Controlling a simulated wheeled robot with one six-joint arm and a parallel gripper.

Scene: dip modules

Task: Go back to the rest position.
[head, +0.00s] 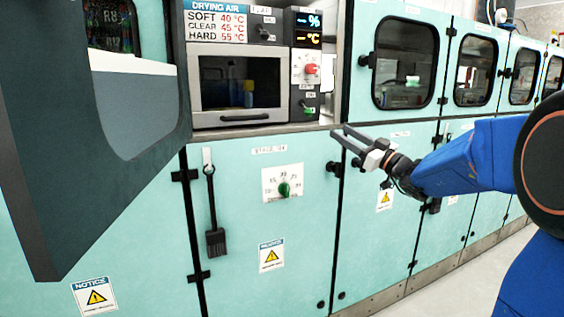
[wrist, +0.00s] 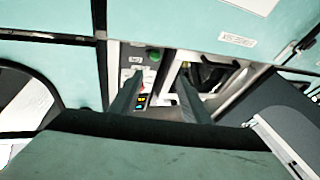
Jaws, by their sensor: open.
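My gripper (head: 352,142) is open and empty in the head view. It is held out in front of the teal cabinet fronts, a little below and right of the drying oven (head: 236,85). My blue arm reaches in from the right edge. In the wrist view the two dark fingers of my gripper (wrist: 160,90) stand apart with nothing between them. Past them show a control panel with a green knob (wrist: 154,55) and the teal panels. I cannot tell whether the fingers touch anything; they look clear of the cabinet.
A large dark open panel (head: 140,110) fills the left foreground. The oven door (head: 240,80) is shut, with a bar handle (head: 245,117) along its bottom. A black brush (head: 215,240) hangs on the lower cabinet. Windowed teal cabinets (head: 405,65) run right. Grey floor (head: 490,265) shows free at lower right.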

